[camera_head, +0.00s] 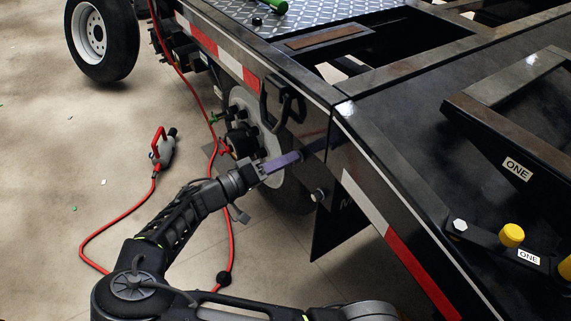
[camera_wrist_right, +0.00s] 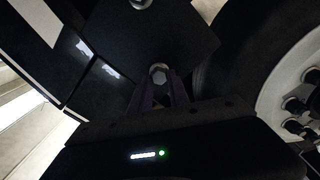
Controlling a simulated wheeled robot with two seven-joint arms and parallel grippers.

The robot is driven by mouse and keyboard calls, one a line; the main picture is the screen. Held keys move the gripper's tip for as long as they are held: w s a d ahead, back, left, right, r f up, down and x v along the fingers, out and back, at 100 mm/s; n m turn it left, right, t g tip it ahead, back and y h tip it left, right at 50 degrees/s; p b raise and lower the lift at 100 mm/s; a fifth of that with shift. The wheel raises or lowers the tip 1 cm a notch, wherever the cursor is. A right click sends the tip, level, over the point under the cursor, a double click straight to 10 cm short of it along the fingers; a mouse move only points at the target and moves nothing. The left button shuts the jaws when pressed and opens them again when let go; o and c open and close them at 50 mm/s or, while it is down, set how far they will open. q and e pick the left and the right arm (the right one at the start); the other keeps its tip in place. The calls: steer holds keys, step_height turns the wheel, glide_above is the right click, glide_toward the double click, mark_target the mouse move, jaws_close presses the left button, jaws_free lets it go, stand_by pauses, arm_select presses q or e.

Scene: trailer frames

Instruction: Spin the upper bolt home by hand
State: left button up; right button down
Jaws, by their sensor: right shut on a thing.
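My right gripper (camera_head: 300,158) reaches in from below, with its purple fingers pointing at the dark side of the trailer frame behind the wheel. In the right wrist view its fingertips (camera_wrist_right: 160,80) are closed around the hex head of a bolt (camera_wrist_right: 158,71), the upper one, at a dark plate (camera_wrist_right: 185,35). Its thread and how deep it sits are hidden. A second bolt (camera_head: 318,195) shows lower on the mudflap (camera_head: 338,228) mount, and its head (camera_wrist_right: 141,3) is at the top edge of the right wrist view. My left gripper is out of view.
A wheel hub with studs (camera_head: 243,125) stands close to my right gripper. A red cable (camera_head: 232,250) and a grey-red tool (camera_head: 164,147) lie on the floor. The trailer deck edge (camera_head: 345,115) overhangs the gripper. Open floor (camera_head: 60,190) lies left.

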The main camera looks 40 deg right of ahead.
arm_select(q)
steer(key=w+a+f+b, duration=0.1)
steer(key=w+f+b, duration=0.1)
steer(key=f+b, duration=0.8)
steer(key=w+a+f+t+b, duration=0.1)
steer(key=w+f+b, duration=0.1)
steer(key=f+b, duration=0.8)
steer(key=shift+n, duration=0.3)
arm_select(e)
steer(key=shift+s+a+f+m, duration=0.1)
steer(key=shift+s+m, duration=0.1)
steer(key=shift+m, duration=5.65)
steer(key=shift+s+f+m, duration=0.1)
steer(key=shift+s+m, duration=0.05)
steer(key=shift+m, duration=5.7)
steer(key=shift+r, duration=0.1)
steer(key=c, duration=1.3)
jaws_free()
steer(key=shift+o, duration=0.3)
steer(key=shift+a+r, duration=0.1)
